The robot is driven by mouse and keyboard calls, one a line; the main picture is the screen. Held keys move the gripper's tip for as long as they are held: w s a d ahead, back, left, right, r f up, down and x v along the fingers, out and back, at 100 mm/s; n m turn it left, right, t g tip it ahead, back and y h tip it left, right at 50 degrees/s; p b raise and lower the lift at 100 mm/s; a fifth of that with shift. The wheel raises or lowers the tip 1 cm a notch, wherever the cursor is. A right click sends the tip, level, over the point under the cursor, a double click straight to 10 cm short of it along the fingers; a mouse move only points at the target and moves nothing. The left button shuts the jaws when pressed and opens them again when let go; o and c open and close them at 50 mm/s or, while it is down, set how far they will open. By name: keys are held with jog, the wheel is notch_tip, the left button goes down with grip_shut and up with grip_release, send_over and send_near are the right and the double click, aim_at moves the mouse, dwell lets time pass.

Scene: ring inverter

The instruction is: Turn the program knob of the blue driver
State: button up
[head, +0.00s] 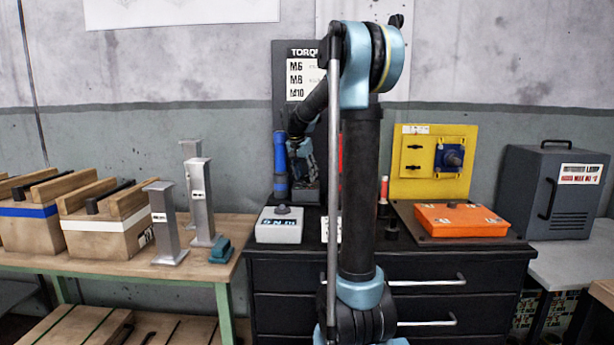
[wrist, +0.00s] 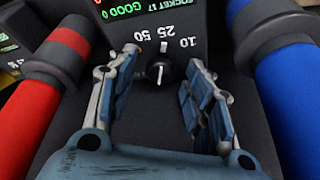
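The blue driver (head: 281,165) stands in a dark holder on the bench; its blue body fills the right side of the wrist view (wrist: 290,105). A small dark round knob (wrist: 159,73) with a white pointer mark sits on a black panel, with upside-down labels 10, 25 and 50 around it. The mark runs up and down in the picture. My gripper (wrist: 164,62) is open, with one finger on each side of the knob; I cannot tell whether either touches it. In the head view my gripper (head: 302,150) is beside the blue driver, and the knob is hidden.
A red driver (wrist: 50,85) flanks the panel on the left in the wrist view. On the bench are a white box with a knob (head: 279,226), an orange case (head: 460,220) and a yellow board (head: 405,185). Metal posts (head: 201,200) stand on the left table.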

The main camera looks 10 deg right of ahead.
jog(key=c, duration=0.8)
jog(key=shift+d, duration=0.35)
jog(key=shift+a, duration=0.4)
jog(key=shift+c, duration=0.2)
jog(key=o, duration=1.1)
